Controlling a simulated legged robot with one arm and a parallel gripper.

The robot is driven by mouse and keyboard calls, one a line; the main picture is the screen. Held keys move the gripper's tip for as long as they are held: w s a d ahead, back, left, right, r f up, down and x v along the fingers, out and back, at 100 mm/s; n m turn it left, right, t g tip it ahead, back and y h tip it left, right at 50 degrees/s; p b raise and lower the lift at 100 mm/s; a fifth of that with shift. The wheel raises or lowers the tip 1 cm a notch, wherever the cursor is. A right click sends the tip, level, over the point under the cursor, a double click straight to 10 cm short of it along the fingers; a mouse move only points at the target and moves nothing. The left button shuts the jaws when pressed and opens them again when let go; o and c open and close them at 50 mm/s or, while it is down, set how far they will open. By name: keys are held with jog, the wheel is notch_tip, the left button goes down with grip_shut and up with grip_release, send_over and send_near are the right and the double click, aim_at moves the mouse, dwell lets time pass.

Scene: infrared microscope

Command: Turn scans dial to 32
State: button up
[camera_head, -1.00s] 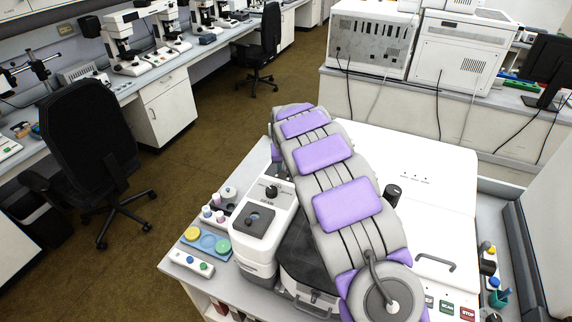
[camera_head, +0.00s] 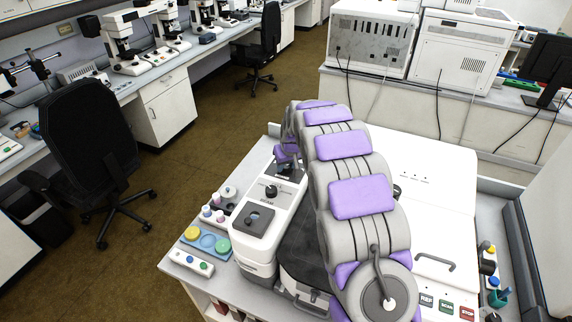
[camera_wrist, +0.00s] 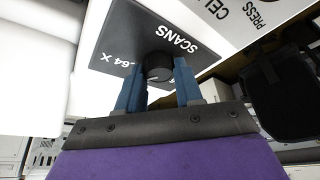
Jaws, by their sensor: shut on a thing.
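The scans dial (camera_wrist: 158,66) is a round black knob on a dark panel (camera_wrist: 125,32) marked "SCANS" and "64 X" in the wrist view. The lettering is upside down there, and the dial's setting cannot be read. My gripper (camera_wrist: 158,84) has its two blue fingers shut on the sides of the dial. In the head view my gripper (camera_head: 285,160) is at the far end of my grey and purple arm, over the back of the white microscope unit (camera_head: 262,233). My gripper and arm mostly hide the scans dial there.
Another black knob (camera_head: 271,191) stands on the white unit in front of my gripper. A tray with colored discs (camera_head: 206,242) and several small vials (camera_head: 208,211) are to the left. A black chair (camera_head: 85,150) stands on the open floor at left.

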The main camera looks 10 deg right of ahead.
jog(key=n+y+b, duration=0.1)
jog(key=n, duration=0.1)
jog(key=n+b, duration=0.2)
jog(key=n, duration=0.1)
jog(key=shift+f+g+y, duration=0.15)
jog(key=shift+g+y, duration=0.25)
jog(key=shift+w+d+n+g+y+b, duration=0.1)
jog(key=shift+n+g+y+b, duration=0.25)
jog(key=shift+n+b, duration=0.7)
jog(key=shift+r+n, duration=0.25)
jog(key=shift+n, duration=0.3)
jog(key=o, duration=1)
jog(key=shift+o, duration=0.2)
jog(key=p+v, duration=0.3)
jog(key=v, duration=1.4)
jog(key=shift+r, duration=0.1)
